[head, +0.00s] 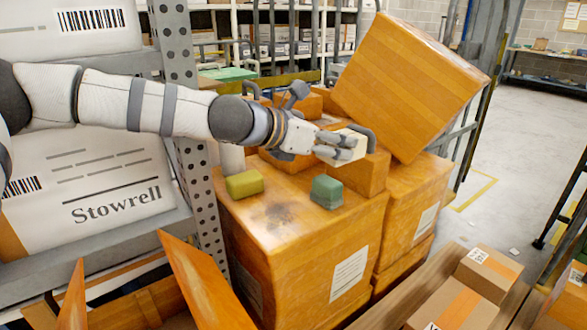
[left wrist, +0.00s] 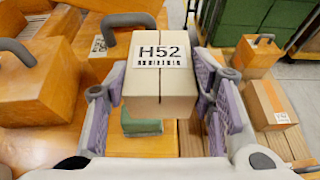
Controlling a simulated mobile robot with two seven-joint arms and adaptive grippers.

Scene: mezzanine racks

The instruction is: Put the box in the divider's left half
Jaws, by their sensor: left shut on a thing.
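The box (left wrist: 158,95) is a small pale cardboard carton with a white H52 label on it. My left gripper (head: 333,149) is shut on it. In the left wrist view the box sits between the two purple-padded fingers of the gripper (left wrist: 158,118). In the head view the box (head: 354,146) is partly covered by the fingers. It is held above the large orange crate, close to a handled orange block (head: 367,176). I cannot tell with certainty which thing is the divider. My right gripper is out of view.
A yellow block (head: 244,184) and a green block (head: 326,190) lie on the large orange crate (head: 285,225). A big tilted orange box (head: 415,80) stands behind. An open orange carton (head: 200,285) is at lower left. A perforated rack post (head: 185,110) stands close beside my arm.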

